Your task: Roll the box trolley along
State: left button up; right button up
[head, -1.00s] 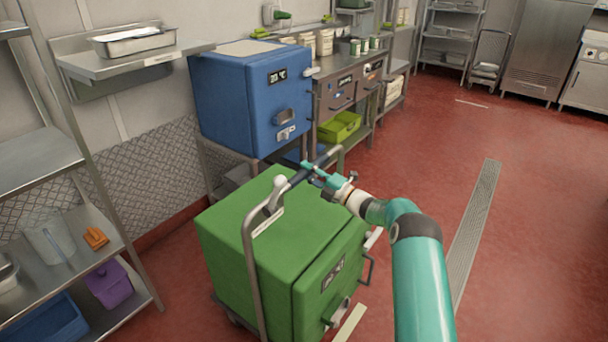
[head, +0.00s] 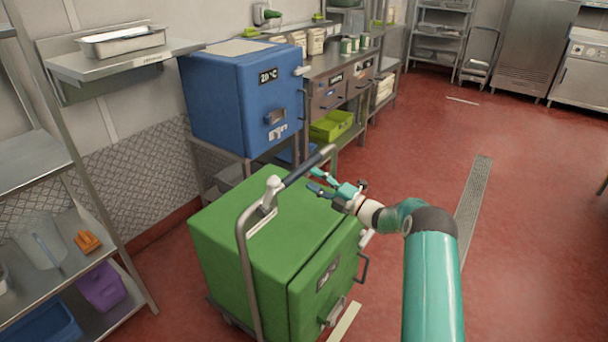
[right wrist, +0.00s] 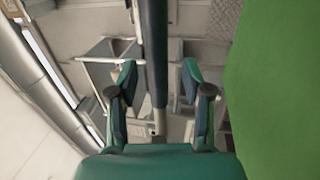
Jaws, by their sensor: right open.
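The box trolley carries a green box (head: 255,235) with a front label and latch. Its grey metal handle frame (head: 248,270) rises on the near side, with a dark grip bar (head: 300,167) across the top. My right gripper (head: 314,179) is open and empty, just right of the bar in the head view and apart from it. In the right wrist view the bar (right wrist: 154,50) lines up between the two spread fingers, beyond them. The green box (right wrist: 285,90) fills the right side there. My left gripper is not in view.
A blue box (head: 240,105) stands on a metal stand behind the trolley. A steel shelf rack (head: 95,230) is at the left. Counters (head: 340,80) line the back wall. Red floor (head: 530,230) is clear to the right, crossed by a drain grate (head: 473,200).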

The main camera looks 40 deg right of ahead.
jog(key=v, duration=0.6)
dwell(0.4)
